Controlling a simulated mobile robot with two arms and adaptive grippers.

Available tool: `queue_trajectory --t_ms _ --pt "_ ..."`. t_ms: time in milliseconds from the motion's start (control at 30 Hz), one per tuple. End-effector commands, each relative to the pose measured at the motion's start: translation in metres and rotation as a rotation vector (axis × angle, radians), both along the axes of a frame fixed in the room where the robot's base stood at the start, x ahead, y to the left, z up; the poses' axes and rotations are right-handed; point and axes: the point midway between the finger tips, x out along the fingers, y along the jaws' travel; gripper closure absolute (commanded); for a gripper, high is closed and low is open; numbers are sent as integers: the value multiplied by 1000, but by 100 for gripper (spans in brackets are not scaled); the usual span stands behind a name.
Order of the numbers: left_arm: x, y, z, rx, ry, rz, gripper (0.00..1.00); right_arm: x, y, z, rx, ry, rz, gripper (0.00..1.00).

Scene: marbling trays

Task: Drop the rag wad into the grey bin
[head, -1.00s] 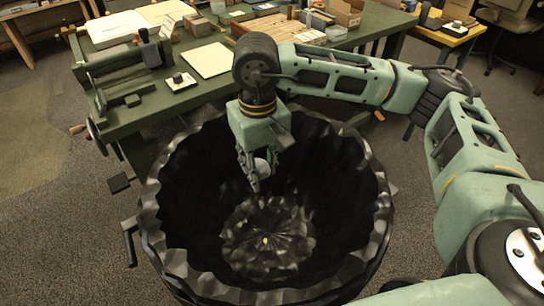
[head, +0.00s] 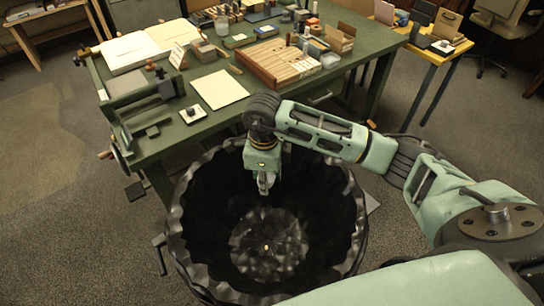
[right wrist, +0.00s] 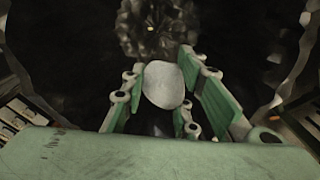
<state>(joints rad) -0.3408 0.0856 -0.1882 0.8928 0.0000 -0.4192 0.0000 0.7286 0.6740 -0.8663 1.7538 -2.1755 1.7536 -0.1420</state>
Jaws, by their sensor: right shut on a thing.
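The rag wad is a pale grey, rounded lump (right wrist: 163,84) between the two green-padded fingers of my right gripper (right wrist: 168,90) in the right wrist view. In the head view my right gripper (head: 265,184) points down inside the mouth of a large dark bin with a wavy grey rim (head: 357,222). The gripper is shut on the wad and is above the bin's floor, nearer its back wall. The wad is mostly hidden by the fingers in the head view. My left gripper is not in view.
A green workbench (head: 190,128) stands just behind the bin, with a pale sheet (head: 220,89), a wooden slatted tray (head: 276,63) and small boxes on it. A yellow-edged table (head: 432,55) is at the back right. Carpet floor is open at the left.

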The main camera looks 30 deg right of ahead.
Motion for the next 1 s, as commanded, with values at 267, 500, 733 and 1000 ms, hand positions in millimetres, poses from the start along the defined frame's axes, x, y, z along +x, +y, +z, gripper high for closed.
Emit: queue_trajectory --t_ms 267,500,733,1000 --pt "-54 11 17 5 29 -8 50 -10 -13 13 0 2 -363 86" --pt "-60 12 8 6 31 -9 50 -10 -15 1 0 1 -404 86" --pt "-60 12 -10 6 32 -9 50 -10 -14 -24 0 1 -403 86" --pt "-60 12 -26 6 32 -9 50 -10 -15 -49 0 0 -401 86"
